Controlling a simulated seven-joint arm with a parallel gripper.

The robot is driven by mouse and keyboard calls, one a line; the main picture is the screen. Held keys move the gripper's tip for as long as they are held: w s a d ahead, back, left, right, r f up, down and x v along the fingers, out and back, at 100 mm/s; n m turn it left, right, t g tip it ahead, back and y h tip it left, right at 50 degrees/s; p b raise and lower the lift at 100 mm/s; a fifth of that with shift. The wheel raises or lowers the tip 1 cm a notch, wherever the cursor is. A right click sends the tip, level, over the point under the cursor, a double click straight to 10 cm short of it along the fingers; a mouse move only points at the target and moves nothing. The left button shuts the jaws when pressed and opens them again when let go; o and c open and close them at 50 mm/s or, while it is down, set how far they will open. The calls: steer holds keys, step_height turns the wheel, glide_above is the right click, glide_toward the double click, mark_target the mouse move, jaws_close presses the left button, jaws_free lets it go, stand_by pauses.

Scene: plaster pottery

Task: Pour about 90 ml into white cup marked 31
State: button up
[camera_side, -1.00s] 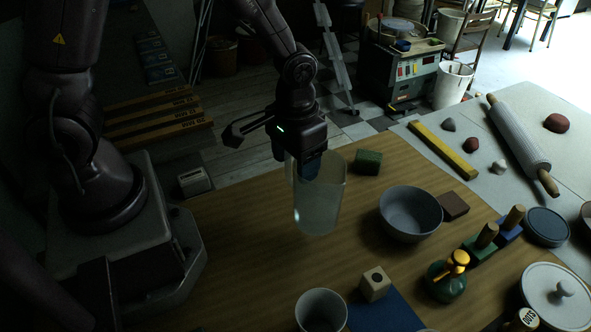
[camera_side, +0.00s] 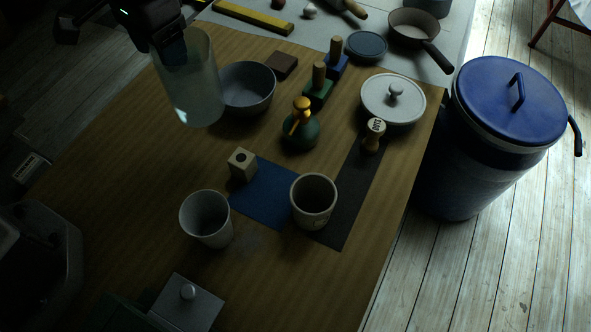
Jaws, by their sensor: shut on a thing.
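My gripper (camera_side: 174,46), at the top left, is shut on a tall translucent container (camera_side: 199,90) with pale contents low in it. The container is held above the wooden table, slightly tilted in the picture, and overlaps the left side of a grey bowl. A pale cup (camera_side: 313,203) stands on the dark strip beside a blue mat, with a small unreadable mark on its front. Another whitish cup (camera_side: 207,218) stands on bare wood left of the mat, with no mark visible. Both cups are upright and apart from the container. Which cup bears 31 I cannot tell.
A lidded white pot (camera_side: 393,101) is near the right edge. Bare wood (camera_side: 120,190) lies at left.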

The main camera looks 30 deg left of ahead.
steer(key=w+d+m, duration=0.5)
steer(key=w+d, duration=0.1)
steer(key=d, duration=0.3)
steer(key=w+d+r+m, duration=0.1)
steer(key=w+d+m, duration=0.4)
steer(key=d, duration=0.5)
steer(key=shift+w+m, duration=0.3)
steer(key=shift+w, duration=0.9)
steer(key=shift+r, duration=0.1)
steer(key=s+d+r+t+y, duration=0.2)
steer(key=s+d+t+y, duration=0.2)
steer(key=s+t, duration=0.4)
steer(key=shift+s+r+t+y, duration=0.2)
steer(key=shift+s+t+y, duration=0.15)
steer(key=shift+t, duration=0.95)
steer(key=shift+s+d+f+t+y+p, duration=0.2)
steer(key=shift+s+t, duration=0.2)
steer(key=shift+t, duration=0.15)
steer(key=shift+s+d+f+t+y+p, duration=0.1)
steer(key=shift+s+d+t+y+p, duration=0.05)
steer(key=shift+s+t, duration=0.35)
